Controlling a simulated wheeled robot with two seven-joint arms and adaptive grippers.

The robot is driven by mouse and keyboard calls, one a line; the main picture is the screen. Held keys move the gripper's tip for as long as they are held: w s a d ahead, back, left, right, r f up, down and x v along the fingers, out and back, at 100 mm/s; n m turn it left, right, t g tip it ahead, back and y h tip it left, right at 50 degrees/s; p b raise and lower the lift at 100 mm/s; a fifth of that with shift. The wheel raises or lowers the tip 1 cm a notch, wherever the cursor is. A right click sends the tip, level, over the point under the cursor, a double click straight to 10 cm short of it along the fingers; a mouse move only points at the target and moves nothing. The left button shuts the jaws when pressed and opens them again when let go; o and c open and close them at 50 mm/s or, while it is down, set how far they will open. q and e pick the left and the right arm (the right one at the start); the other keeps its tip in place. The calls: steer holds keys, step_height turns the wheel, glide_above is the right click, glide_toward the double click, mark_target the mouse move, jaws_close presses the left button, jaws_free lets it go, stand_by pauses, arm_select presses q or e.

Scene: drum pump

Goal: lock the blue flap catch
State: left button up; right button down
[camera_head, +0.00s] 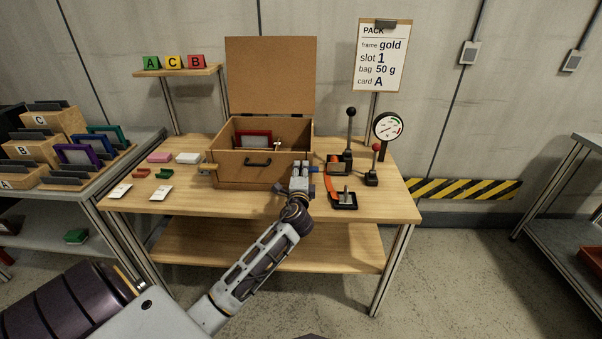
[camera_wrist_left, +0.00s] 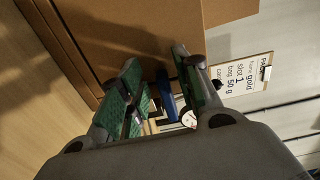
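The brown box (camera_head: 230,171) stands on the wooden table with its lid (camera_head: 270,77) raised upright. My left gripper (camera_head: 301,166) is at the box's front right corner and hides part of it. The blue flap catch (camera_wrist_left: 164,94) shows between the two green-padded fingers of my left gripper (camera_wrist_left: 160,78) in the left wrist view. The fingers are apart, with visible room around the blue part; I cannot tell if either touches it. In the head view only a small bit of blue shows beside the fingers. My right gripper is not in view.
A red frame (camera_head: 254,137) is inside the box. Right of the box stand a black-knobbed lever (camera_head: 350,128), a red-knobbed lever (camera_head: 374,165), a gauge (camera_head: 387,127) and an orange strap (camera_head: 333,188). Cards and small blocks lie left of the box. The table's front right is clear.

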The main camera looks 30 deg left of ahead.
arm_select(q)
steer(key=shift+s+d, duration=0.1)
steer(key=shift+s, duration=0.05)
steer(key=v, duration=1.1)
steer(key=shift+s, duration=0.35)
steer(key=shift+d, duration=0.1)
stand_by(0.6)
